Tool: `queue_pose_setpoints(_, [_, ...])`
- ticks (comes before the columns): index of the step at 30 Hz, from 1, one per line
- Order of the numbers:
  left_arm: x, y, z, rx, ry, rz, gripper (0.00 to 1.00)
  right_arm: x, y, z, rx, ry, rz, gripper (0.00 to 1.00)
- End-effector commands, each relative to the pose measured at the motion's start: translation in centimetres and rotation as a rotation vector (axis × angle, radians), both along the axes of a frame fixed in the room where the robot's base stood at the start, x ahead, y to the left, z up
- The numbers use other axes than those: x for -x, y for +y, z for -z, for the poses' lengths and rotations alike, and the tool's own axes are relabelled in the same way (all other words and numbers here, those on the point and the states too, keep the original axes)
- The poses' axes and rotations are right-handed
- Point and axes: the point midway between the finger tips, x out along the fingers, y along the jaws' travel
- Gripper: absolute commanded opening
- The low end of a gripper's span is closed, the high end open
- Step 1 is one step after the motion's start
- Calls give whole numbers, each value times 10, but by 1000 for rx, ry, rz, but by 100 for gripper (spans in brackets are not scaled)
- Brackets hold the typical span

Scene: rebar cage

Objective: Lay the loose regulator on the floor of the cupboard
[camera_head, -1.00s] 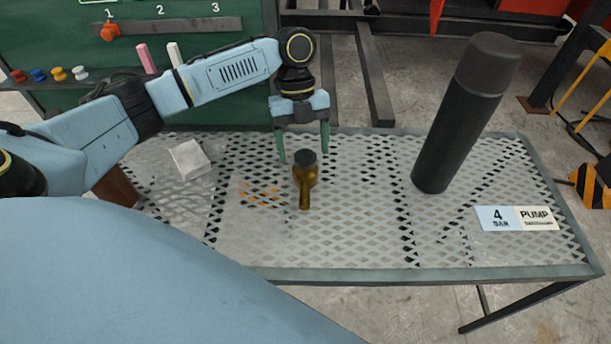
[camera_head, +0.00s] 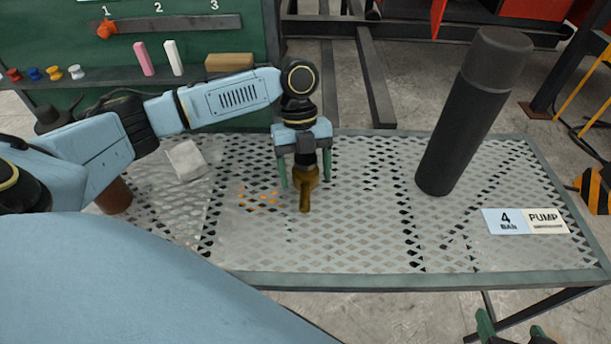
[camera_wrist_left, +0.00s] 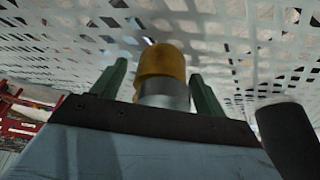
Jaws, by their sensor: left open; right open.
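The loose regulator (camera_head: 305,198), a brass-coloured fitting, stands on the perforated metal table. Its stem points toward the table's front edge, and its dark top is largely hidden by my gripper. My left gripper (camera_head: 305,182) is above it, pointing down, open, with one green finger on each side. In the left wrist view the brass body (camera_wrist_left: 160,64) and a grey collar show between the two fingers, with gaps to both. My right gripper (camera_head: 511,334) shows only as green fingertips at the bottom right edge, apart and empty. I cannot make out the cupboard.
A tall black cylinder (camera_head: 468,120) stands on the table's right half, near a "4 BAR PUMP" label (camera_head: 525,221). A white block (camera_head: 186,160) lies at the left. A green panel (camera_head: 60,50) with a shelf of small items stands behind. The table's front middle is clear.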

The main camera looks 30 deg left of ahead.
Motion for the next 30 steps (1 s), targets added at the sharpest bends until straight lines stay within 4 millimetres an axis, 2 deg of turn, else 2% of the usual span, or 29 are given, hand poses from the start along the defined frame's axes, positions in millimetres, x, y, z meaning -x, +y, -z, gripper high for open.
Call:
queue_pose_setpoints(5, [0,0,0,0,0,0,73,0,0,0,0,-1,0,69])
queue_pose_setpoints(22, [0,0,0,0,1,0,0,0,0,0,0,2,0,69])
queue_pose_setpoints(30, [-1,0,-2,2,-2,0,0,0,0,0,1,3,0,69])
